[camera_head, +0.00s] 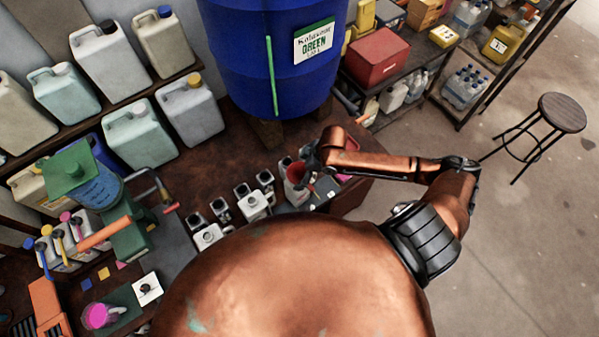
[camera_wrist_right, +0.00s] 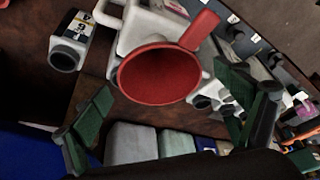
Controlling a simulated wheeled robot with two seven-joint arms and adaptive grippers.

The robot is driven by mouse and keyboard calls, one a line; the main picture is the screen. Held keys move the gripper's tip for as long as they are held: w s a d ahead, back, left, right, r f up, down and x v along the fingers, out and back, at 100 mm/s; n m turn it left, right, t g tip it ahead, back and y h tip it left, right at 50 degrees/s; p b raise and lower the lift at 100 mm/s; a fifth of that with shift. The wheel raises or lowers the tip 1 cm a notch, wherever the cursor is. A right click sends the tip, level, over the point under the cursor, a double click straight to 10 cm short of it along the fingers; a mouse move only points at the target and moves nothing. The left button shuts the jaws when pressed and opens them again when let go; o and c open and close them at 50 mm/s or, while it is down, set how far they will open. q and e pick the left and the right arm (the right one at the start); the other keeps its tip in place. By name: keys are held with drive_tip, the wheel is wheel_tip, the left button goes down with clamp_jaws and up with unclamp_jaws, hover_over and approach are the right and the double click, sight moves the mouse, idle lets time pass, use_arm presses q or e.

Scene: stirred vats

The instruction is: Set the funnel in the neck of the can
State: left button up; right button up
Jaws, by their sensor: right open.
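The red funnel (camera_head: 297,172) is at the top of a white can (camera_head: 293,192) at the bench's right end. In the right wrist view the funnel (camera_wrist_right: 158,74) shows its round mouth and a tab pointing up and right, with the white can (camera_wrist_right: 140,30) behind it. The spout and the can's neck are hidden, so I cannot tell how deep the funnel sits. My right gripper (camera_head: 308,162) is close beside the funnel. In the wrist view its green-padded fingers are spread on either side of the funnel, with gaps. My left gripper is not in view.
Several white cans, including one at the front (camera_head: 208,237), stand left of the funnel. A big blue vat (camera_head: 262,60) rises behind. Large jugs (camera_head: 190,108) line the left shelves. A stool (camera_head: 560,112) stands on open floor at right.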

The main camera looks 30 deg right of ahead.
drive_tip(key=v, duration=1)
drive_tip(key=shift+r, duration=0.3)
drive_tip(key=shift+s, duration=0.1)
